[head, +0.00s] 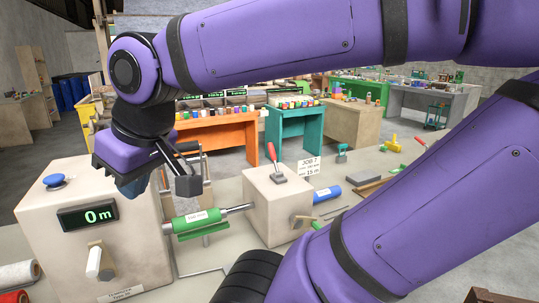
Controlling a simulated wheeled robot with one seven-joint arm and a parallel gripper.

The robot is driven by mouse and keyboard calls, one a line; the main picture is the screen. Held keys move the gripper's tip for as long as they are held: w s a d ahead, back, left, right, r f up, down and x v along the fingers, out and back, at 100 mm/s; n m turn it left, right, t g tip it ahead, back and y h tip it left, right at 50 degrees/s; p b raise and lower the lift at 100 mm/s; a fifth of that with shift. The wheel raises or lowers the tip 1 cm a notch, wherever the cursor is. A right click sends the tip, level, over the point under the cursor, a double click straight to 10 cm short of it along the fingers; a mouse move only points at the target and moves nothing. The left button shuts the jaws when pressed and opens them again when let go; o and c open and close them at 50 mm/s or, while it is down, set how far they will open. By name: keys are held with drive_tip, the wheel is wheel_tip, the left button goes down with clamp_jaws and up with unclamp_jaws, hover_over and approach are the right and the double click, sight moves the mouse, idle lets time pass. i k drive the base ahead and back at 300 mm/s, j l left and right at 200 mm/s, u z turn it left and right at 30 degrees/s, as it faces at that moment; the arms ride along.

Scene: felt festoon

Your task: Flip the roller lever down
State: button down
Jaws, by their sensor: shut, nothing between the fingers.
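A red-handled lever (272,152) stands up from a dark base on top of a beige block (280,205), leaning slightly left. I take it for the roller lever. A green roller (197,220) with a white label lies on a metal shaft to the left of this block. My gripper (186,184) is shut and empty. It is to the left of the lever and apart from it in the picture, over the gap between the large beige housing and the block. The hand partly hides the housing's upper right corner.
The large beige housing (70,215) carries a blue button (54,180), a "0 m" display (87,215) and a pale knob (98,263). A "JOB 7, 15 m" card (309,166) stands behind the block. A blue cylinder (327,194) lies right of it. My arm crosses the view overhead.

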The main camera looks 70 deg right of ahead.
sight(272, 154)
drive_tip(key=z, duration=1.9)
drive_tip(key=k+l+u, duration=0.15)
drive_tip(key=l, duration=0.25)
drive_tip(key=k+l+u, duration=0.2)
drive_tip(key=l+u, duration=0.25)
drive_tip(key=l, duration=0.4)
drive_tip(key=k+l+u, duration=0.1)
drive_tip(key=l+u, duration=0.15)
drive_tip(key=l, duration=0.35)
drive_tip(key=i+l+u, duration=0.25)
drive_tip(key=i+l, duration=0.15)
drive_tip(key=l, duration=0.2)
